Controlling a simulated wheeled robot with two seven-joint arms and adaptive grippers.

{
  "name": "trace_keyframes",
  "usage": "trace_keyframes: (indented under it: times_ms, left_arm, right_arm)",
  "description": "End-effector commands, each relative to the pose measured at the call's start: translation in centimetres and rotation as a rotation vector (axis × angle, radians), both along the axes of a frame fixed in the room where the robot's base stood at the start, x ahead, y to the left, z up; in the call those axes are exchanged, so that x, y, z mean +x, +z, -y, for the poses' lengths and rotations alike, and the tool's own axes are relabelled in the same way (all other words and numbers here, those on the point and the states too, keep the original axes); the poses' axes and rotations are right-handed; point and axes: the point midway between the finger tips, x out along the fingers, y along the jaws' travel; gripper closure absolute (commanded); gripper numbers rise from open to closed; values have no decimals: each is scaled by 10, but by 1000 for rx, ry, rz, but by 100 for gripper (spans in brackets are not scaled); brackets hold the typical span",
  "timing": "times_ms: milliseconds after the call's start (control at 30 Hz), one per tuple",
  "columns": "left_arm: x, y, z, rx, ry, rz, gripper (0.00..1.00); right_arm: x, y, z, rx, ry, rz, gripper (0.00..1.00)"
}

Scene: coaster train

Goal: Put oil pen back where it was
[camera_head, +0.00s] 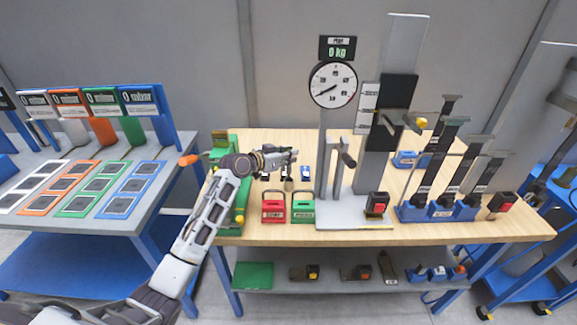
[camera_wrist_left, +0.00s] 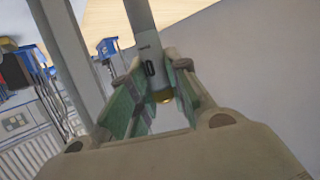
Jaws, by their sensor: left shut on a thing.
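My left gripper (camera_head: 287,158) is over the left part of the wooden table, left of the round dial gauge. In the left wrist view, its greenish finger pads (camera_wrist_left: 158,98) are closed around a slim grey piece with a dark marking and a brass-coloured end, which looks like the oil pen (camera_wrist_left: 149,68). In the head view the held piece is small and mostly hidden by the fingers. Small dark items show just below the gripper; I cannot tell whether they touch it. My right gripper is not in view.
A red box (camera_head: 273,210) and a green box (camera_head: 302,211) stand in front of the gripper. The dial gauge (camera_head: 333,84) and tall press column rise to its right. A green fixture (camera_head: 240,205) is at the table's left edge. Blue-based tools (camera_head: 440,210) stand at right.

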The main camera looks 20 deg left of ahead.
Motion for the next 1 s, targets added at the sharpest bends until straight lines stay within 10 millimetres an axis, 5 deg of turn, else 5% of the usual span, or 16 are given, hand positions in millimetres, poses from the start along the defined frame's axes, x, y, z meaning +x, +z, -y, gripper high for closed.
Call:
trace_keyframes:
  times_ms: [400,967,1000]
  left_arm:
    - [0,-44,0,0,0,-1,100]
    - [0,-49,0,0,1,0,100]
    - [0,-49,0,1,1,-1,77]
  right_arm:
    - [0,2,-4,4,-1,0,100]
    - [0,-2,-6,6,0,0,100]
    - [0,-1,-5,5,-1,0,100]
